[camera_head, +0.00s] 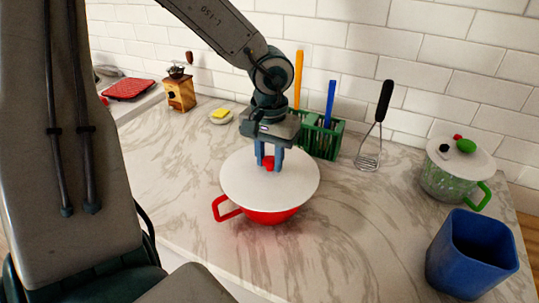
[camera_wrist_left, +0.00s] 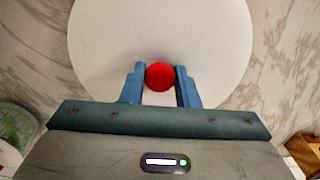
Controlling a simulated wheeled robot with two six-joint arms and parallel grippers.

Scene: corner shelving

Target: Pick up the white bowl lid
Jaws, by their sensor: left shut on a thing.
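The white lid (camera_head: 245,185) is a round disc with a red knob (camera_head: 268,163). It lies over a red bowl (camera_head: 268,216) with a red handle at its left, and only the bowl's lower side shows. My left gripper (camera_head: 269,160) comes down from above and is shut on the red knob. In the left wrist view the knob (camera_wrist_left: 160,76) sits between the two blue fingers, with the white lid (camera_wrist_left: 110,40) beyond. Whether the lid is apart from the bowl's rim I cannot tell. My right gripper is not in view.
A green basket (camera_head: 322,138) with blue and yellow handles stands just behind the bowl. A green pot (camera_head: 452,178) and a blue container (camera_head: 470,252) stand at the right. The marble counter in front is clear.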

